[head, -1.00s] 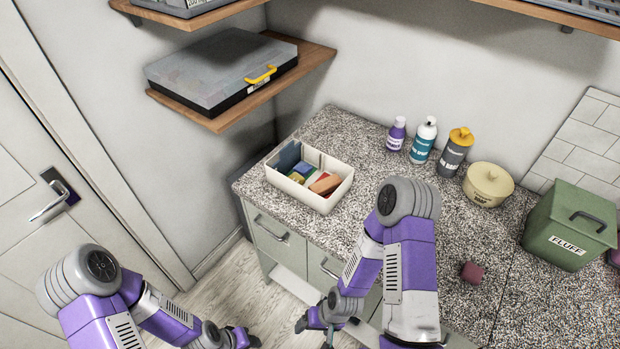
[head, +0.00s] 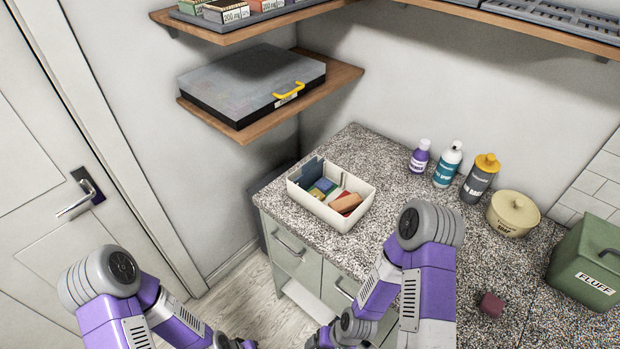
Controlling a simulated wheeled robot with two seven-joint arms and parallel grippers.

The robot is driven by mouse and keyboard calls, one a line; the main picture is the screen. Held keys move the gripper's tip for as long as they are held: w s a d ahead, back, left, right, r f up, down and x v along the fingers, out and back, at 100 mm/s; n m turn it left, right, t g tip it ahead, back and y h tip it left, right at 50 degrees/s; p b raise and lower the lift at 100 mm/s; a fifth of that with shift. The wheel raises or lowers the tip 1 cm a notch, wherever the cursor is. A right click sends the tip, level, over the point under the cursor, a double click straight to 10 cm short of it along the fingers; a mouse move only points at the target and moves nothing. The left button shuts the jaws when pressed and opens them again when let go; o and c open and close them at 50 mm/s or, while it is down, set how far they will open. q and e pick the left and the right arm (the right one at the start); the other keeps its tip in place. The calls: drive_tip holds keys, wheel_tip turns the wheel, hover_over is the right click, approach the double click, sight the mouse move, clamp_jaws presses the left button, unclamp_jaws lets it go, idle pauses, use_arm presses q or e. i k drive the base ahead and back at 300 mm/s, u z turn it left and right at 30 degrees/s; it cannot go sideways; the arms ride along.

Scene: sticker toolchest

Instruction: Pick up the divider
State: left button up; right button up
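A white open box (head: 322,207) stands on the speckled counter near its left corner. Inside its left end is a flat blue-grey panel (head: 308,172), which may be the divider; I cannot be sure. Several coloured blocks (head: 325,187) lie in the box beside it. My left gripper (head: 238,344) is at the bottom edge, low in front of the cabinet and apart from the box. My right gripper (head: 322,340) is also at the bottom edge, below the box and away from it. Both are partly cut off, so their fingers are unclear.
Bottles (head: 447,164), a cream pot (head: 512,214) and a green bin (head: 590,262) stand along the counter to the right. A small dark red cube (head: 491,304) lies nearer the front. A shelf (head: 240,133) with a flat grey case (head: 250,80) hangs above left of the box.

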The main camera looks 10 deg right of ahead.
sight(312, 172)
drive_tip(key=k, duration=0.6)
drive_tip(key=u, duration=0.7)
drive_tip(key=i, duration=1.25)
drive_tip(key=z, duration=0.7)
